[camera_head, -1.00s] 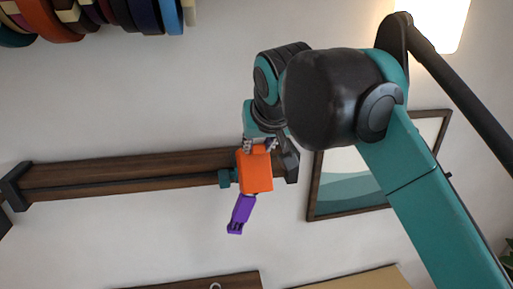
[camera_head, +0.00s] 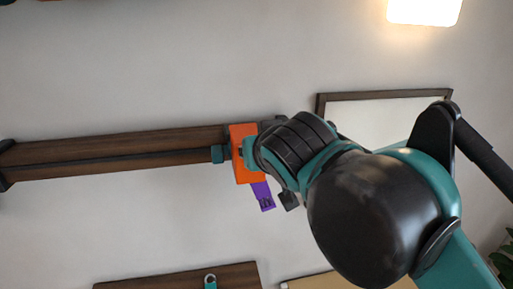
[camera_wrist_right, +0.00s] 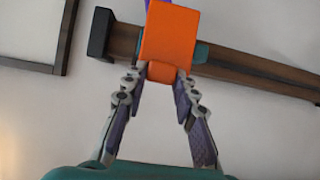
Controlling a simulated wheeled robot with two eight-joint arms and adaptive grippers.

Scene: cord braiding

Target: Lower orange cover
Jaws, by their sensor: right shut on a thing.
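The orange cover (camera_head: 239,170) is a blocky piece at the right end of the wooden rail in the head view, partly hidden by my right wrist. A purple piece (camera_head: 263,197) sticks out below it, tilted down to the right. In the wrist view the orange cover (camera_wrist_right: 168,38) is in front of the rail, with a bit of the purple piece (camera_wrist_right: 146,5) at the top edge. My right gripper (camera_wrist_right: 162,76) is shut on the cover's near edge, one fingertip on each side. My left gripper is in neither view.
The wooden rail (camera_head: 110,152) runs along the wall, with a teal block (camera_head: 217,154) beside the cover. A framed picture (camera_head: 375,120) hangs to the right, behind my arm. A lower wooden board (camera_head: 180,278) shows at the bottom. The wall between is bare.

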